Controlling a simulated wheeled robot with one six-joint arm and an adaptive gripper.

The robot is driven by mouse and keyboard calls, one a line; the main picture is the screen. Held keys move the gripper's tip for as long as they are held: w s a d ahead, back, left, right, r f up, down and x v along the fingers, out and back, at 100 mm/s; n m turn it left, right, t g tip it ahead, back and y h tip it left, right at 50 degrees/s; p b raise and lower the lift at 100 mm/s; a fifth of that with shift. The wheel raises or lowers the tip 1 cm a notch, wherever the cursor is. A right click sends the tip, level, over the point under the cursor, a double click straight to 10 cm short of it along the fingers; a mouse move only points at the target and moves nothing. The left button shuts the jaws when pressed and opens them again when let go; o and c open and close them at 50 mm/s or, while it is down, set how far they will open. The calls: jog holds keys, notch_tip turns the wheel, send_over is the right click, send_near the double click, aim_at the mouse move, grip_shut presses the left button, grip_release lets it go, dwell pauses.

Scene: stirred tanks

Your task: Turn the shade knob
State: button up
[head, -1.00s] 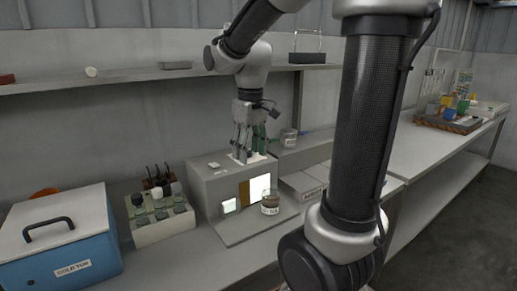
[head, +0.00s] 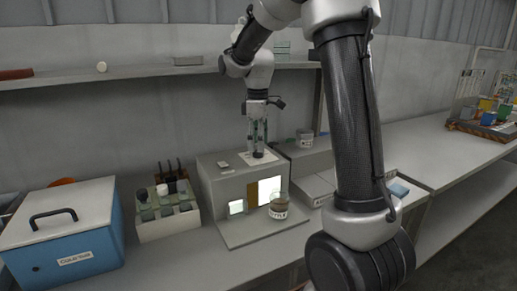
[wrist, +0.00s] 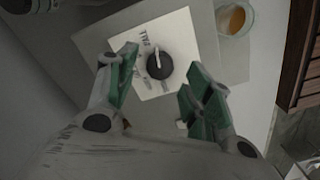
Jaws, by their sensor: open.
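The shade knob (wrist: 159,65) is a round black dial with a pale pointer line, set on a white labelled plate (wrist: 150,88). In the head view the plate lies on top of a grey box (head: 222,185), and the knob shows there as a small dark spot (head: 258,154). My gripper (wrist: 158,92) is open, its green-padded fingers on either side of the plate in the wrist view. In the head view my gripper (head: 258,143) points down just over the knob. Nothing is between the fingers that I can see gripped; whether they touch the knob is unclear.
A glass beaker with brown contents (head: 279,206) stands on the ledge before the box's lit windows. A rack of dark-capped bottles (head: 168,228) and a blue lidded box (head: 62,240) stand left. A shelf (head: 130,80) runs behind.

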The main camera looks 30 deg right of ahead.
jog(key=shift+f, duration=1.35)
jog(key=c, duration=1.1)
jog(key=shift+o, duration=0.2)
jog(key=shift+m, duration=0.4)
jog(key=m, duration=0.3)
jog(key=shift+m, duration=2)
